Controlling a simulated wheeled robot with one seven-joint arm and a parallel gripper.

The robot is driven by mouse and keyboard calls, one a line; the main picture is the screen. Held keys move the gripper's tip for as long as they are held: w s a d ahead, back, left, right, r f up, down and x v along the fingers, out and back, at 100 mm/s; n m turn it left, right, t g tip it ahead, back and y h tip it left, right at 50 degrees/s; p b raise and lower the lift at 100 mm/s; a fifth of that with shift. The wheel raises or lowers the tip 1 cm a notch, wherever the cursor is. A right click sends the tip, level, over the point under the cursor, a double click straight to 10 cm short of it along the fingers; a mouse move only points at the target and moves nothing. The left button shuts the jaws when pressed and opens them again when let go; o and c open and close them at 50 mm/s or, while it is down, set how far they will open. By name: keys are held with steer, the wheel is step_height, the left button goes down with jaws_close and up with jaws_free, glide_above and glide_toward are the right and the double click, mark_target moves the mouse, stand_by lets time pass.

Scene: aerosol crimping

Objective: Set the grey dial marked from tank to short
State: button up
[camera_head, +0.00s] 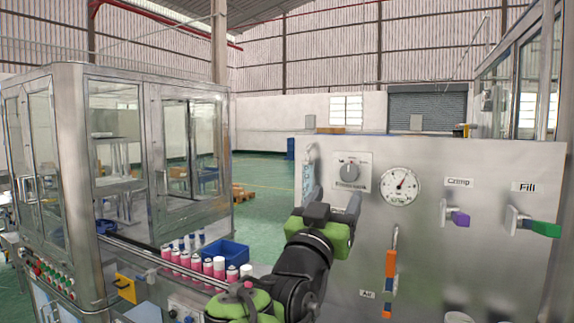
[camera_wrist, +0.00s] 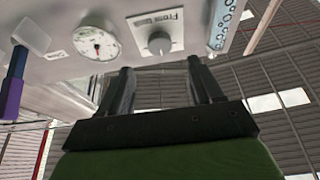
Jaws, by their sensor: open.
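The grey dial (camera_head: 348,172) sits on a light label plate on the upright metal panel, left of a round gauge. The plate's lettering is too small to read fully in the head view. In the wrist view the dial (camera_wrist: 159,43) shows beyond the fingers, with "From" legible on its plate; I cannot tell its exact setting. My gripper (camera_head: 333,200) is in front of the panel, just below the dial. Its two fingers (camera_wrist: 160,85) are apart with nothing between them, and the dial stands clear of them.
The gauge (camera_head: 401,186) is right of the dial. A purple Crimp handle (camera_head: 460,219), a green Fill handle (camera_head: 541,228) and an orange-and-blue Air lever (camera_head: 391,268) stick out from the panel. Pink cans (camera_head: 208,267) and a blue bin (camera_head: 224,253) stand at the left by a glazed cabinet.

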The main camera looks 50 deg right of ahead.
mark_target(348, 174)
steer(key=p+x, duration=0.3)
steer(key=x, duration=0.5)
steer(key=shift+a, duration=0.1)
steer(key=shift+f, duration=0.1)
steer(key=c, duration=1.1)
steer(key=shift+o, duration=0.2)
